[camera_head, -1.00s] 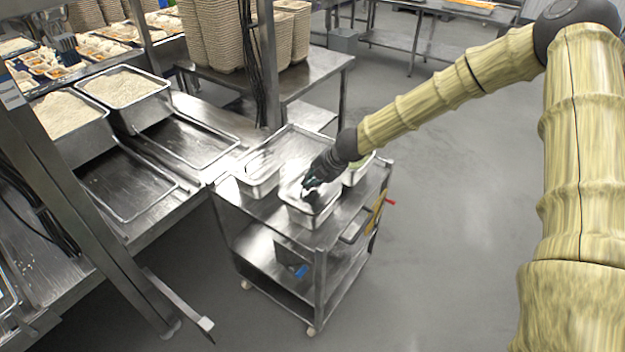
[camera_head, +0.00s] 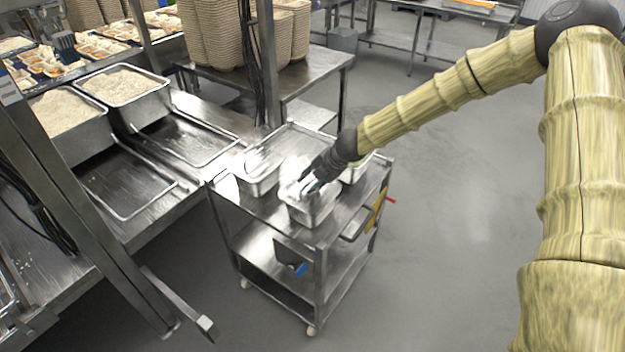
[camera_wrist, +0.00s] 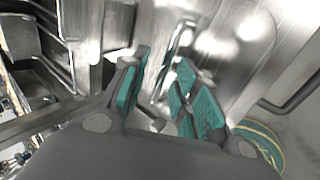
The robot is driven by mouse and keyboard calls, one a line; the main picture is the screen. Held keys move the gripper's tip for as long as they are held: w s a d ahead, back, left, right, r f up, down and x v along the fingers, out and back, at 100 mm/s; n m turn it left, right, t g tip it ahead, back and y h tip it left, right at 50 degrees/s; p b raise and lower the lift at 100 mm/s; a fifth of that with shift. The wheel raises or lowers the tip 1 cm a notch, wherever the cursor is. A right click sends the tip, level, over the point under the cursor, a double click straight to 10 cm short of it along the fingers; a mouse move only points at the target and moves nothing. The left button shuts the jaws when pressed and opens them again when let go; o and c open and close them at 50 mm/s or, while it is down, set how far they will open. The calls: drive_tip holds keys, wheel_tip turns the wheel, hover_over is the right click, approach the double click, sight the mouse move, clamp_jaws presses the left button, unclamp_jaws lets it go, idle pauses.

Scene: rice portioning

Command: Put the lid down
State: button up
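My gripper (camera_head: 308,187) is low over the front metal container (camera_head: 312,214) on the steel cart, reaching in from the right. In the wrist view my gripper (camera_wrist: 160,95) has its teal-padded fingers spread, with a gap between them. A shiny metal surface, seemingly the lid (camera_wrist: 240,40), lies just beyond the fingers. In the head view the lid (camera_head: 289,189) seems to lie over the front container's top. Glare and the gripper hide whether it sits flush. I see nothing clearly clamped between the pads.
The cart (camera_head: 345,228) also holds a container (camera_head: 258,184) at left and one (camera_head: 357,172) behind the gripper. Rice pans (camera_head: 125,88) stand on the counter at left. Stacked bowls (camera_head: 215,35) stand on the back table. The floor right of the cart is clear.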

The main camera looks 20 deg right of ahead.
drive_tip(key=shift+r, duration=0.1)
drive_tip(key=shift+r+p, duration=0.5)
drive_tip(key=shift+p, duration=0.2)
drive_tip(key=shift+d+r, duration=0.1)
drive_tip(key=shift+r, duration=0.15)
drive_tip(key=v, duration=1.2)
drive_tip(key=s+f+n+g+h, duration=0.4)
drive_tip(key=s+f+n+h, duration=0.1)
drive_tip(key=s+f+n, duration=1.65)
drive_tip(key=s+a+f+n, duration=0.1)
drive_tip(key=s+f+n, duration=0.2)
drive_tip(key=s+n, duration=0.4)
drive_tip(key=s+a+f+n+g, duration=0.1)
drive_tip(key=s+f+n, duration=0.3)
drive_tip(key=s+n, duration=0.3)
drive_tip(key=s+a+f+n, duration=0.2)
drive_tip(key=s+f+n, duration=0.1)
drive_tip(key=s+n, duration=0.4)
drive_tip(key=n, duration=0.3)
drive_tip(key=shift+s+f+y, duration=0.15)
drive_tip(key=shift+s+y, duration=0.15)
drive_tip(key=shift+y, duration=0.1)
drive_tip(key=shift+n, duration=0.25)
